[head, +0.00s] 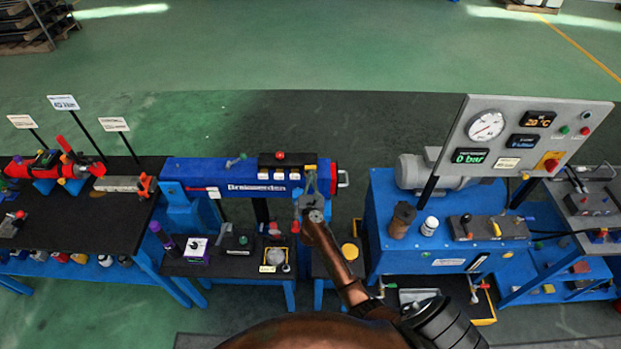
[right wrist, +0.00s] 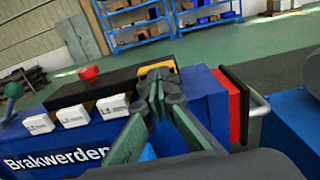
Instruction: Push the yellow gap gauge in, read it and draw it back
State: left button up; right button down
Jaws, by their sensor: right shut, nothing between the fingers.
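The yellow gap gauge (head: 310,167) shows as a small yellow piece at the right end of the black block on top of the blue Brakwerden body. In the right wrist view the yellow piece (right wrist: 157,67) sits just behind my fingertips, which hide its lower part. My right gripper (head: 312,178) is shut and empty, with its tips right at the yellow piece. The right wrist view shows the closed tips (right wrist: 160,88) too; I cannot tell whether they touch it. My left gripper is not in view.
A red knob (head: 280,155) and white labels (head: 279,176) are on the block left of my gripper. A red end plate with a metal handle (head: 343,179) is close on the right. A blue pump unit with a gauge panel (head: 540,130) stands further right.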

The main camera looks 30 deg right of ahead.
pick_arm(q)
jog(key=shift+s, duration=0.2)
pick_arm(e)
jog(key=shift+w+a, duration=0.1)
jog(key=shift+a, duration=0.05)
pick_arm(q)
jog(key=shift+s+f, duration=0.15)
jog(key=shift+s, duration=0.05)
pick_arm(e)
jog(key=shift+w+d+r, duration=0.1)
jog(key=shift+w+d, duration=0.2)
jog(key=shift+w, duration=0.1)
